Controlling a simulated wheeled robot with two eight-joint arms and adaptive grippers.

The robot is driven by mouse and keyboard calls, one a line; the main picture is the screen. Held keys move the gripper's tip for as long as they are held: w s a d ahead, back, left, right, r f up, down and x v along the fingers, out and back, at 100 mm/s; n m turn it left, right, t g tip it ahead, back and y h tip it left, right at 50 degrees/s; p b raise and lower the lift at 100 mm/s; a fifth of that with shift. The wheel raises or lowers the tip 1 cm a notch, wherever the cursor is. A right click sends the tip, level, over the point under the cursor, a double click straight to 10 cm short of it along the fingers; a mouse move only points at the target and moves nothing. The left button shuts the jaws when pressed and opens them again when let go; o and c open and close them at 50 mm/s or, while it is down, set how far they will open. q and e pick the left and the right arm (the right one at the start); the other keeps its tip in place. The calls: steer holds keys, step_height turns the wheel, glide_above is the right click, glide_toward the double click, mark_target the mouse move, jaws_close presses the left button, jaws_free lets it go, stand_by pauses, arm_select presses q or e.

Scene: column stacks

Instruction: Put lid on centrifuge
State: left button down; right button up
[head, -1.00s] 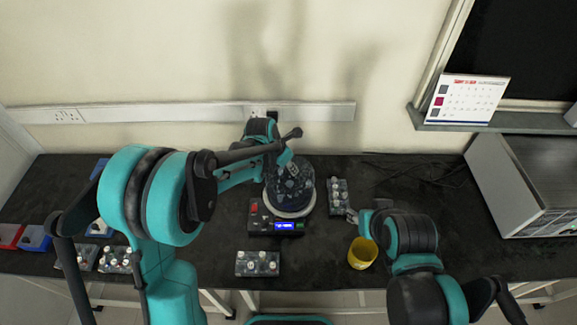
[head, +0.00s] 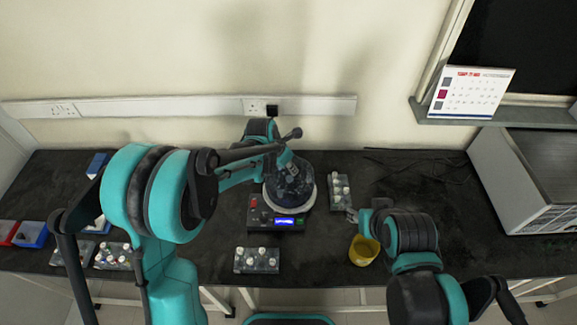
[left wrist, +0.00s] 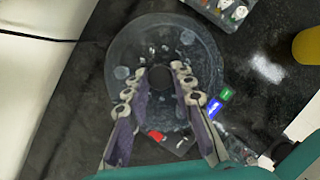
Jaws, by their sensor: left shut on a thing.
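The centrifuge (head: 262,218) stands mid-table, with a white ring rim, a dark front panel and a lit blue display. A clear round lid (head: 296,190) is over its bowl; in the left wrist view the lid (left wrist: 122,50) appears as a see-through disc with a dark central knob (left wrist: 160,77). My left gripper (head: 287,166) is above it, its fingers (left wrist: 160,85) shut on the lid's knob. I cannot tell whether the lid's edge touches the rim all round. My right gripper (head: 352,215) is right of the centrifuge, near the yellow cup; its opening is too small to judge.
Tube racks stand right of the centrifuge (head: 340,192), in front of it (head: 257,261) and at the left (head: 113,257). A yellow cup (head: 363,251) is at the front right. A grey machine (head: 525,190) fills the right end.

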arm_select(q)
steer(key=shift+f+b, duration=0.5)
steer(key=shift+f, duration=0.15)
steer(key=c, duration=0.7)
jaws_free()
steer(key=shift+r, duration=0.15)
steer(key=shift+r+p, duration=2)
steer(key=shift+r, duration=0.9)
